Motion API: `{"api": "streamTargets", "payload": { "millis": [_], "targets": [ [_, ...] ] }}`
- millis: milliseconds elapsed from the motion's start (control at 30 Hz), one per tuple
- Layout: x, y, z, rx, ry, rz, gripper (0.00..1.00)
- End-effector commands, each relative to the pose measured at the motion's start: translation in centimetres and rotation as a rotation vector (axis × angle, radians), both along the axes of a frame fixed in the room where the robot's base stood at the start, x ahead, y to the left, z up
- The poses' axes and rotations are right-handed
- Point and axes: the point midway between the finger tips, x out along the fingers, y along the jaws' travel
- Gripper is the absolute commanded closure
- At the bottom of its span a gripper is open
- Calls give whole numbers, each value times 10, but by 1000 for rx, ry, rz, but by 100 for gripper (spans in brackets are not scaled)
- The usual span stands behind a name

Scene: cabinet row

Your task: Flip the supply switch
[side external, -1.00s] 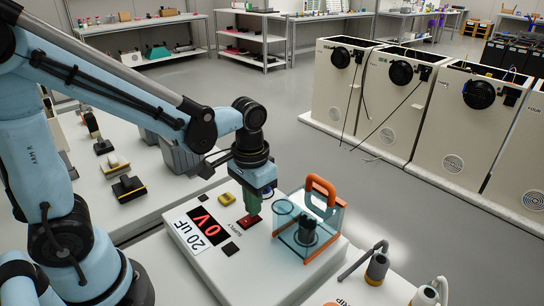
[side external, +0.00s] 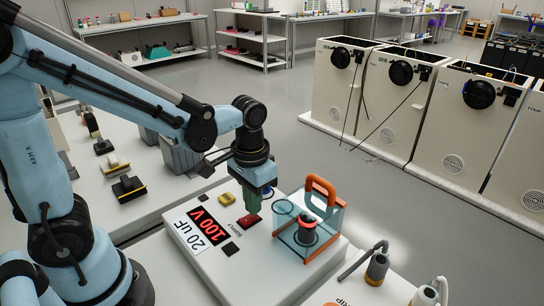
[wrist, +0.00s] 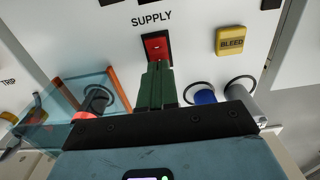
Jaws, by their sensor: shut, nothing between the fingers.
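The red supply switch (side external: 249,221) sits on the white panel (side external: 282,277), in a black frame, with the word SUPPLY beside it. My gripper (side external: 252,211) is shut and empty, pointing down with its green fingertips at the switch. In the wrist view the closed fingertips (wrist: 157,66) overlap the lower edge of the red switch (wrist: 157,46). They look to be on or just above it; contact is hard to tell. The display (side external: 208,226) on the panel reads 100 V in red, above a 20 uF label (side external: 194,240).
A clear guard with an orange handle (side external: 321,185) stands right of the switch, over a dark post with a glowing red ring (side external: 306,231). A yellow BLEED button (wrist: 230,41) is close to the switch.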

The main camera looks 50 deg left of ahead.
Motion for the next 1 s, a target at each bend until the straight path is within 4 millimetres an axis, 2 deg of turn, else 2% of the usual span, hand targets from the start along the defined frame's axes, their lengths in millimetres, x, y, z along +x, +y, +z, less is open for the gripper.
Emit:
{"api": "streamTargets", "payload": {
  "millis": [700, 1000],
  "targets": [
    [0, 0, 52, 0, 0, 0, 100],
    [0, 0, 58, 0, 0, 0, 100]
  ]
}}
